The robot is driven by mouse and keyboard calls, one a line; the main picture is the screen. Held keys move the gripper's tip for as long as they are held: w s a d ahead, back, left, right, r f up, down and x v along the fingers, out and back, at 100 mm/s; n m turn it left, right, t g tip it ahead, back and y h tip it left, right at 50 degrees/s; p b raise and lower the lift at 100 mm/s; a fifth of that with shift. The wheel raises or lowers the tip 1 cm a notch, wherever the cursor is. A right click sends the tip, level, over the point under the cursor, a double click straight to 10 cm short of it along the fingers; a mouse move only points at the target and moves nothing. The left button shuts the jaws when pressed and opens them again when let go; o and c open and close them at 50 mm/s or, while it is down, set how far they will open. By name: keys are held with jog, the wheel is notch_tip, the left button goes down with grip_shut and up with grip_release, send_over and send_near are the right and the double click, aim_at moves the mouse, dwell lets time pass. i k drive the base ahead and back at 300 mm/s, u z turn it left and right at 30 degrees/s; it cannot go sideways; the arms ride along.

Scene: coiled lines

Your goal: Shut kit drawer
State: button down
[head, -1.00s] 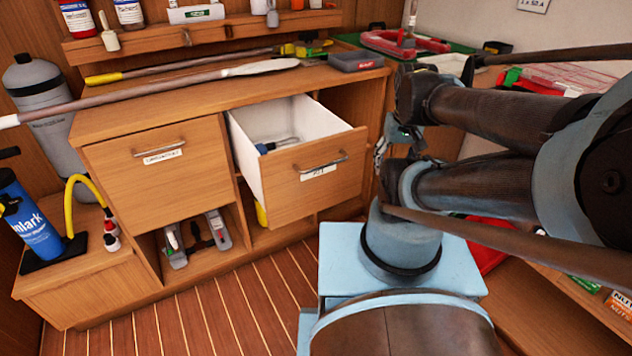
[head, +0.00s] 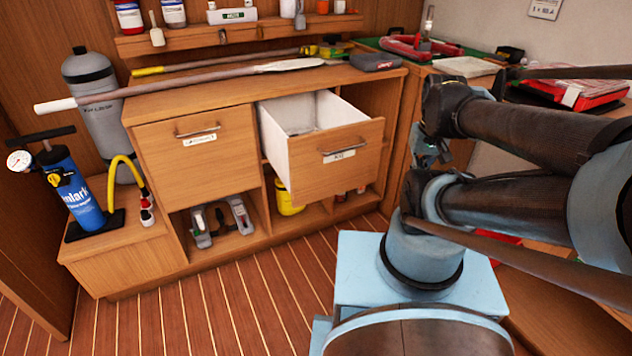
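The kit drawer (head: 360,162) is the right-hand drawer of the wooden cabinet. It stands pulled well out, with its white inside walls showing. Its front carries a metal bar handle (head: 345,147) and a small white label that seems to read KIT. Little of its contents shows over the front. My gripper (head: 427,153) appears to be the small pale blue and dark part at the end of my folded arm. It is to the right of the drawer front in the picture, apart from it. Its fingers are too small and too hidden to tell open from shut.
The left drawer (head: 192,165) is shut. Open shelves below hold grey tools and a yellow container (head: 288,200). A long pole (head: 200,88) lies on the cabinet top. A blue pump (head: 72,195) stands at left. The plank floor (head: 225,300) before the cabinet is clear.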

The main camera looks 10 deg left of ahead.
aim_at(345, 154)
jog(key=u, duration=0.85)
jog(key=k, duration=1.7)
jog(key=z, duration=0.8)
jog(key=i, duration=1)
